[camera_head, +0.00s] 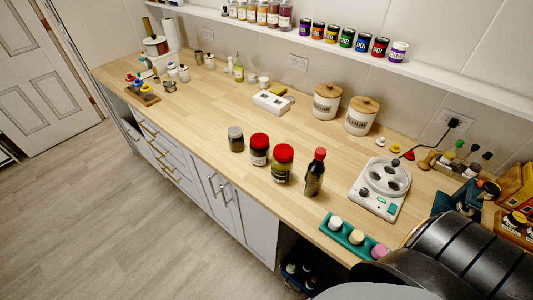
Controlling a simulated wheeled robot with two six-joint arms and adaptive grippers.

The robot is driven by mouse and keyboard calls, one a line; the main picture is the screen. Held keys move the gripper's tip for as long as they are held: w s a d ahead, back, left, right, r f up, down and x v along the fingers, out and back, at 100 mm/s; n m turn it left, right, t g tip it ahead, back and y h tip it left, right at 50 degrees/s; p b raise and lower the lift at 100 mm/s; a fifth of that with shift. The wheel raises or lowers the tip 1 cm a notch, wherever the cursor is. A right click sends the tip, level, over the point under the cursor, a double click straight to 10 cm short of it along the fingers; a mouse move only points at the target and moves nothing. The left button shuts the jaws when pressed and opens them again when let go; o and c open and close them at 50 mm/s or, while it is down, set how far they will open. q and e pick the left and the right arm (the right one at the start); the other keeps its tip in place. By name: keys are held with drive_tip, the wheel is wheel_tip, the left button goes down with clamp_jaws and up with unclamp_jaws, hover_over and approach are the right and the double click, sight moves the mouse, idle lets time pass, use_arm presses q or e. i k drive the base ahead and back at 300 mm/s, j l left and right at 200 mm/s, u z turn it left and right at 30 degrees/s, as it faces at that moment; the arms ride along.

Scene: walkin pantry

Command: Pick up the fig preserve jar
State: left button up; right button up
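Two red-lidded jars stand upright near the front edge of the wooden counter. The left one, a dark jar with a pale label (259,152), looks like the fig preserve jar, but its label is too small to read. The right one is a greenish jar with a yellowish label (282,168). A small grey-lidded jar (236,141) stands to the left, and a dark red-capped bottle (314,178) to the right. Nothing touches or covers these jars from above. Neither of my grippers is in view.
The wooden counter (190,120) has free room left of the jars and behind them. Two lidded canisters (327,105) stand at the back. A white appliance (380,187) and a teal tray (345,238) are to the right. A shelf (430,82) with small jars runs above.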

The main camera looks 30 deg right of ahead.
sight(235, 138)
drive_tip(key=i+j+z, duration=0.1)
drive_tip(key=z, duration=0.4)
drive_tip(key=j+z, duration=0.1)
drive_tip(key=z, duration=0.4)
drive_tip(key=i+j+z, duration=0.1)
drive_tip(key=z, duration=0.4)
drive_tip(key=i+j+z, duration=0.1)
drive_tip(key=j+z, duration=0.3)
drive_tip(key=j, duration=0.75)
drive_tip(key=k+j+z, duration=0.1)
drive_tip(key=j+z, duration=0.3)
drive_tip(key=j, duration=0.75)
